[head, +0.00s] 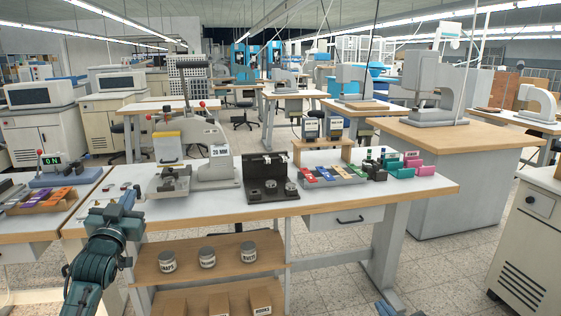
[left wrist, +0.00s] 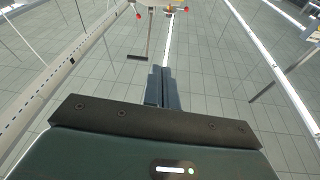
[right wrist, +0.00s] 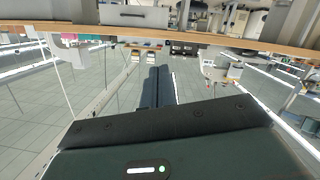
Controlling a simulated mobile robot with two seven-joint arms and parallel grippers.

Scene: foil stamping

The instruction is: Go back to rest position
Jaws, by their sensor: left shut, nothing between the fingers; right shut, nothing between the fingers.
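My left gripper (head: 132,192) is in the lower left of the head view, at the front left edge of the workbench. In the left wrist view its two dark fingers (left wrist: 160,84) lie together with nothing between them. My right gripper (head: 384,309) barely shows at the bottom edge of the head view, low in front of the workbench. In the right wrist view its fingers (right wrist: 157,88) are together and empty. The workbench (head: 330,211) has a white top with a wooden edge. I cannot tell whether the left gripper touches it.
On the bench stand a stamping press (head: 211,150), a black fixture (head: 268,180) and a grey tray (head: 335,180) of coloured pieces. A shelf (head: 190,285) below holds labelled jars. A second table (head: 40,225) adjoins at left. The floor (head: 440,270) at front right is clear.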

